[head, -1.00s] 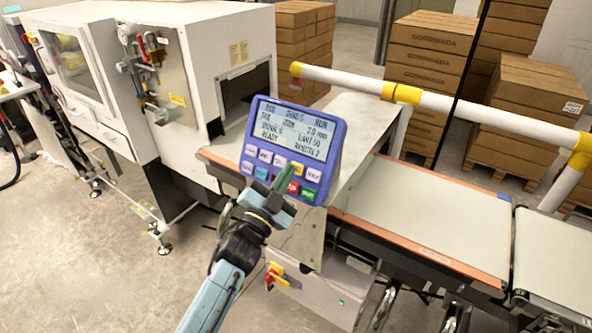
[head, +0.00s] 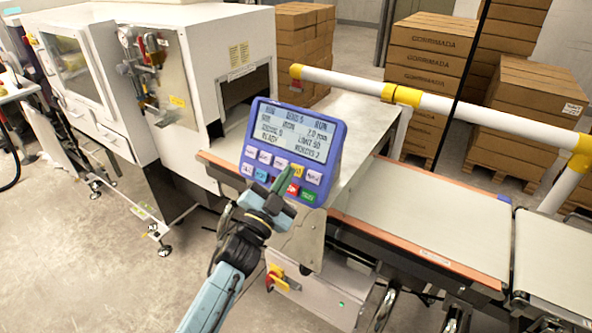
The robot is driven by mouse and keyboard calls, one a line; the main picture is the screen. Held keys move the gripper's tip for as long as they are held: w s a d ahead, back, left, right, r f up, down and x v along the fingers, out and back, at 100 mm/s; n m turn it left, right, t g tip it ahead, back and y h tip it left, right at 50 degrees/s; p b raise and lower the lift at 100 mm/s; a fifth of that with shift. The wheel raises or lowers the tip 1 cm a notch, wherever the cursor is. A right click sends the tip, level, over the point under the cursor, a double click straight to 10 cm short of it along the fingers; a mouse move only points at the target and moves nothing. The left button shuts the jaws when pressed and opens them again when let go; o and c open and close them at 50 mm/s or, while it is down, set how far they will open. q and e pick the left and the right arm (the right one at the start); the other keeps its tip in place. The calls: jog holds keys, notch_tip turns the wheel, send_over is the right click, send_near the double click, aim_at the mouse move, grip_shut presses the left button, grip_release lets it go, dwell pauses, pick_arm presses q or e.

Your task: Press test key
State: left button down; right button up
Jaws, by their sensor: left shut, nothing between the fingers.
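The blue control panel (head: 336,165) stands tilted beside the belt, with a lit text screen (head: 288,130) above two rows of small keys. The upper row has white keys and a yellow key (head: 298,171). The lower row shows white, teal, red (head: 293,189) and green (head: 308,195) keys. The key labels are too small to read surely, so I cannot tell which is the test key. My left gripper (head: 284,178) is shut and empty, its green fingertips over the keypad close to the yellow key. They hide part of the lower row; contact cannot be told. My right gripper is not in view.
A conveyor belt (head: 428,215) with an orange edge runs to the right of the panel. A white and yellow guard rail (head: 450,106) crosses behind it. A white machine housing (head: 215,40) stands at the left. Stacked cartons (head: 430,65) are at the back.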

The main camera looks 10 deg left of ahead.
pick_arm(q)
jog(key=shift+w, duration=0.1)
dwell(0.7)
jog(key=shift+w+d+f+b, duration=0.15)
jog(key=shift+w+f+b, duration=0.1)
jog(key=shift+b, duration=0.1)
jog(key=shift+w+d+f+b, duration=0.1)
jog(key=shift+w+b, duration=0.2)
jog(key=shift+w, duration=0.05)
dwell(0.7)
jog(key=shift+s, duration=0.1)
jog(key=shift+s+a+r+p, duration=0.35)
jog(key=shift+s+p, duration=0.25)
jog(key=shift+p, duration=0.15)
jog(key=shift+s+a+r+p, duration=0.25)
jog(key=shift+s+r+p, duration=0.15)
jog(key=shift+s+p, duration=0.3)
jog(key=shift+s+a+r+p, duration=0.2)
jog(key=shift+s+r+p, duration=0.15)
jog(key=shift+s+p, duration=0.35)
jog(key=shift+s+a+r+p, duration=0.25)
jog(key=shift+s+r+p, duration=0.15)
jog(key=shift+s+p, duration=0.3)
